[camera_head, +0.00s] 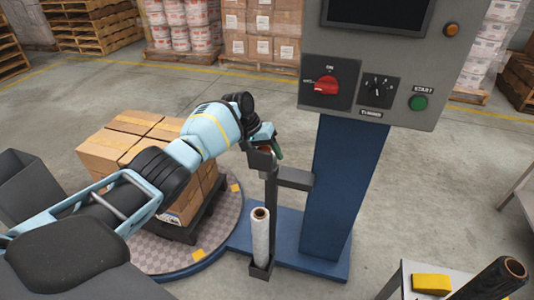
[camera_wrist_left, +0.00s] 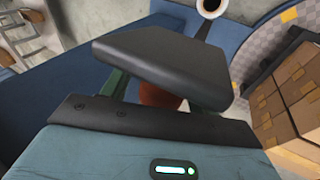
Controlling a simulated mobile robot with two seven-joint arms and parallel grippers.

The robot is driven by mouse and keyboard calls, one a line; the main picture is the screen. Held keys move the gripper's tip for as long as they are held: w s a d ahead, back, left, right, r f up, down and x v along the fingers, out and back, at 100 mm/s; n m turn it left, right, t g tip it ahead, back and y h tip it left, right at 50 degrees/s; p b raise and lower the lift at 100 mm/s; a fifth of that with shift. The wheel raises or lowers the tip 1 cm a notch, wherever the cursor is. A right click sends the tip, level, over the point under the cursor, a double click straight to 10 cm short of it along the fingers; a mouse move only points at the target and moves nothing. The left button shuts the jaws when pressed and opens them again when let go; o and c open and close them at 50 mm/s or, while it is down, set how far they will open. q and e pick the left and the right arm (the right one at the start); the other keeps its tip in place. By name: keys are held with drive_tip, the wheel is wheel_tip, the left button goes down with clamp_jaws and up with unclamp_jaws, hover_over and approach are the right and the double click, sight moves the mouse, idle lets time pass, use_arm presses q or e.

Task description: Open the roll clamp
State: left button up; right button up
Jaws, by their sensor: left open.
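The roll clamp (camera_head: 261,161) appears to be the dark block at the top of the film post. In the left wrist view a dark plate (camera_wrist_left: 165,60) fills the middle, with a reddish-brown handle (camera_wrist_left: 160,95) partly hidden beneath it. My left gripper (camera_head: 272,146) is at this block. Its green fingers show on either side of the handle, apart, and I cannot tell whether they touch it. The white film roll (camera_head: 260,236) stands upright on the holder below, and its top end (camera_wrist_left: 210,6) shows past the plate. My right gripper is out of view.
The blue column (camera_head: 345,185) carries a grey control panel with a red knob (camera_head: 327,86), dial and green button (camera_head: 418,103). Stacked cartons (camera_head: 130,145) stand on the round turntable (camera_head: 230,222) at left. A small table at lower right holds a yellow block (camera_head: 432,284) and dark roll (camera_head: 495,280).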

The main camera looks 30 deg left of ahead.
use_arm(q)
drive_tip(key=p+v, duration=0.1)
drive_tip(key=v, duration=0.5)
drive_tip(key=shift+a+r+p, duration=0.1)
drive_tip(key=shift+r+p, duration=0.2)
drive_tip(key=shift+s+a+r, duration=0.2)
drive_tip(key=shift+r, duration=0.35)
